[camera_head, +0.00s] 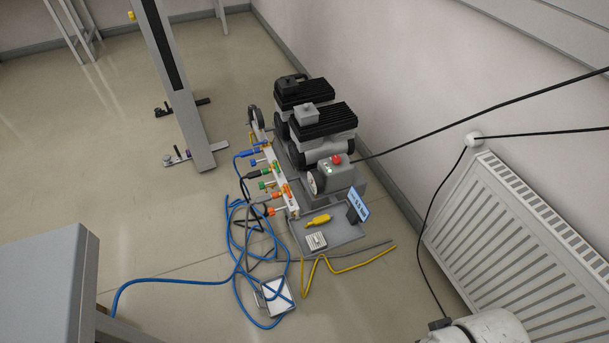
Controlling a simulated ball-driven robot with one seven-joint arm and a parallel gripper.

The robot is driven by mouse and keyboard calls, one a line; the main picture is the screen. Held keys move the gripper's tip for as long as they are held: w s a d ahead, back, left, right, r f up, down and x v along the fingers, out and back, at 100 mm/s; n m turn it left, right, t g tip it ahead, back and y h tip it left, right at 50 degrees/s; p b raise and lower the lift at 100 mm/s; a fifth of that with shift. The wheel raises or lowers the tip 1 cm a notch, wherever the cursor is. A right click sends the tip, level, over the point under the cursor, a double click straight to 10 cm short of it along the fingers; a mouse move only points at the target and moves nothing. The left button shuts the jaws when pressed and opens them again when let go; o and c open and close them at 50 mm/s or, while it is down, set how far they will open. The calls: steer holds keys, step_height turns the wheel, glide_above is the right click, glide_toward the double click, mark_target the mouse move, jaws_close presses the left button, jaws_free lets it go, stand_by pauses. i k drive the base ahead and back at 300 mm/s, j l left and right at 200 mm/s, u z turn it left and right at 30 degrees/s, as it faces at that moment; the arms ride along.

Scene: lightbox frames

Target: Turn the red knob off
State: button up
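A small red knob (336,159) sits on top of a grey control box (341,177) at the front of a black and grey pump unit (322,127). A small green spot, perhaps a lamp, shows just below the knob, and a round white gauge is on the box's left side. The knob is too small to tell its setting. My gripper is not in view. A rounded white part at the bottom right edge looks like part of my arm, well apart from the knob.
Valves with blue, green and orange fittings (265,185) line the unit's left. Blue hoses (237,262) and a yellow cable (345,268) lie on the floor. A white radiator (520,235) stands right; black cables cross nearby. A grey table (45,285) fills the lower left. Floor ahead is partly clear.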

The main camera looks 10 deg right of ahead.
mark_target(336, 159)
steer(key=i+j+z, duration=0.2)
steer(key=i+j, duration=0.15)
steer(key=i+z, duration=0.1)
steer(key=i, duration=1.05)
